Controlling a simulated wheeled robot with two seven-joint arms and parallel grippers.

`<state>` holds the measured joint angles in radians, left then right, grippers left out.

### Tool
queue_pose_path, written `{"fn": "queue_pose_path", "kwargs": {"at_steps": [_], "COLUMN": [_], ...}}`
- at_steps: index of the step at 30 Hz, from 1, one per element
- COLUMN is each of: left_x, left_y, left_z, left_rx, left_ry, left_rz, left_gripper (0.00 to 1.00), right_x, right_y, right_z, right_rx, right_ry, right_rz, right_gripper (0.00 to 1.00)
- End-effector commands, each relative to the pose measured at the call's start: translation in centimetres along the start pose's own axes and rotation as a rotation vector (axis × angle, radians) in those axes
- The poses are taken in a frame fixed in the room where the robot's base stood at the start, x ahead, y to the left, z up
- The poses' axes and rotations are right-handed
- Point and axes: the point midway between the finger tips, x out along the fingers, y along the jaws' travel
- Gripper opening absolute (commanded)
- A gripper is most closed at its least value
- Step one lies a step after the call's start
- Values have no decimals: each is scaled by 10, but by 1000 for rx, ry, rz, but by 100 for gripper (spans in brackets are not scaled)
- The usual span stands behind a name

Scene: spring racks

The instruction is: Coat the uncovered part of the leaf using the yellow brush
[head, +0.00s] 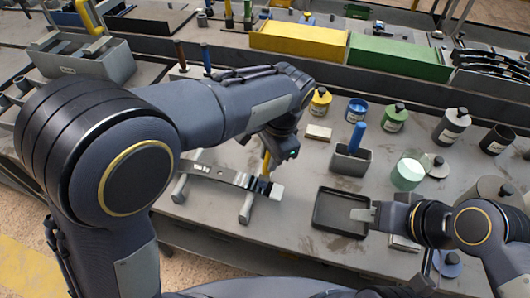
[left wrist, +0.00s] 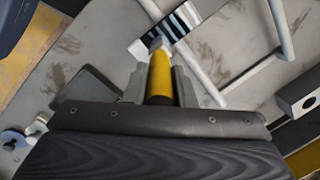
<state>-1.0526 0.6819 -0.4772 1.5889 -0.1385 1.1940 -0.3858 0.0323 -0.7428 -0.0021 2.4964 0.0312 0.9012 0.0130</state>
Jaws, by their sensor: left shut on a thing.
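My left gripper (head: 270,152) is shut on the yellow brush (head: 266,163), which points down at the right part of the leaf (head: 212,173). In the left wrist view the brush (left wrist: 160,74) sits between the fingers, its tip over or against the leaf (left wrist: 182,20); contact is unclear. The leaf is a dark curved strip with pale patches, lying across two grey rack bars (head: 247,208). A pale block shows at its right end. My right gripper (head: 362,214) is at the right rim of a black tray (head: 318,222); its jaw state is unclear.
A grey holder (head: 348,164) with a blue-handled brush (head: 357,136) stands behind the tray. Yellow (head: 320,101), blue (head: 357,109) and green (head: 393,118) pots stand farther back. A pale green cup (head: 407,174) stands at right. Table surface between rack and tray is clear.

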Motion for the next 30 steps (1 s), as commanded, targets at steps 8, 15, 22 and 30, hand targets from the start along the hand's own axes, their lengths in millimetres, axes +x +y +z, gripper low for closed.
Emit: {"fn": "queue_pose_path", "kwargs": {"at_steps": [8, 15, 22, 30], "left_x": [0, 1, 2, 2], "left_y": [-15, -14, -1, -6], "left_z": [14, 13, 1, 5], "left_rx": [-3, 0, 0, -3], "left_ry": [1, 0, -1, 0], "left_rz": [1, 0, 0, 1], "left_gripper": [1, 1, 1, 1], "right_x": [-1, -2, -3, -4], "right_y": [-1, -1, -2, -2], "right_z": [-1, -1, -2, -2], "right_rx": [0, 0, 0, 0], "right_ry": [0, 0, 0, 0], "right_rz": [0, 0, 0, 0], "right_gripper": [36, 36, 36, 36]}}
